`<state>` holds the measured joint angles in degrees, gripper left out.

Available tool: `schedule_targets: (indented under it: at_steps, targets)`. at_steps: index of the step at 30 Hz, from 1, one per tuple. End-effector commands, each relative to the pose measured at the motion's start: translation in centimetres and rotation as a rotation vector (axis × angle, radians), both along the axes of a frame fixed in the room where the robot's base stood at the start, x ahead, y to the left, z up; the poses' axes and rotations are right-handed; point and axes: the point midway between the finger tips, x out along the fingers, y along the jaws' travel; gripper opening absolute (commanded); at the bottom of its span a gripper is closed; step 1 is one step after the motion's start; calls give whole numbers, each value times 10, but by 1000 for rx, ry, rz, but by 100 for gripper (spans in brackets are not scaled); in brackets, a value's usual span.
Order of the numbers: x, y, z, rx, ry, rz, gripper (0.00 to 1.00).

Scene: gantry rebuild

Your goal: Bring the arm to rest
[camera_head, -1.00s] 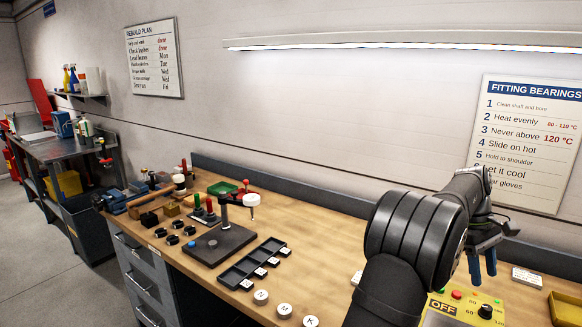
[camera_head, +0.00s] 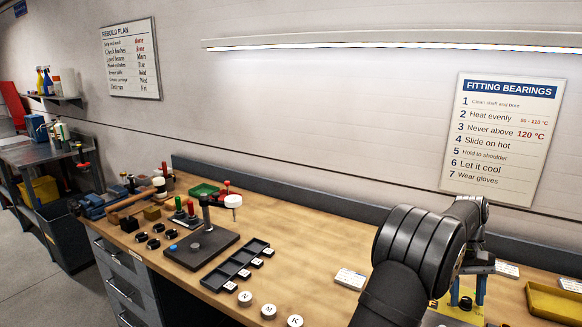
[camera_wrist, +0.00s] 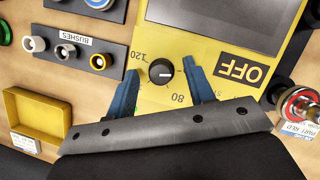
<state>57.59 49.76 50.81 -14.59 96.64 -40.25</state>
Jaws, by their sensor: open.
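My gripper (camera_head: 467,292) is at the lower right of the head view, over a yellow control box (camera_head: 440,305). In the wrist view my gripper (camera_wrist: 168,88) has its two blue fingers apart. Between them shows the box's black dial (camera_wrist: 161,71) with a white mark, and numbers 120 and 80 beside it. A dark plate marked OFF (camera_wrist: 240,69) lies to the right of the fingers. Nothing is held. I cannot tell whether the fingertips touch the box. My arm hides part of the box in the head view.
A yellow tray (camera_wrist: 39,111) and a bushes rack (camera_wrist: 72,50) lie left in the wrist view. A red-topped part (camera_wrist: 301,104) stands right. A black compartment tray (camera_head: 222,278), white lettered discs (camera_head: 268,311) and a stand (camera_head: 202,246) occupy the bench's left. Bare wood (camera_head: 310,240) lies between.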

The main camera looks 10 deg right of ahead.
Motion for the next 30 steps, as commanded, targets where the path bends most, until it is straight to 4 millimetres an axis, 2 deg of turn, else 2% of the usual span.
schedule_targets:
  at_steps: [21,30]
  targets:
    - [-3,-4,0,0,0,-652,49]
    - [-3,-4,0,0,0,-811,49]
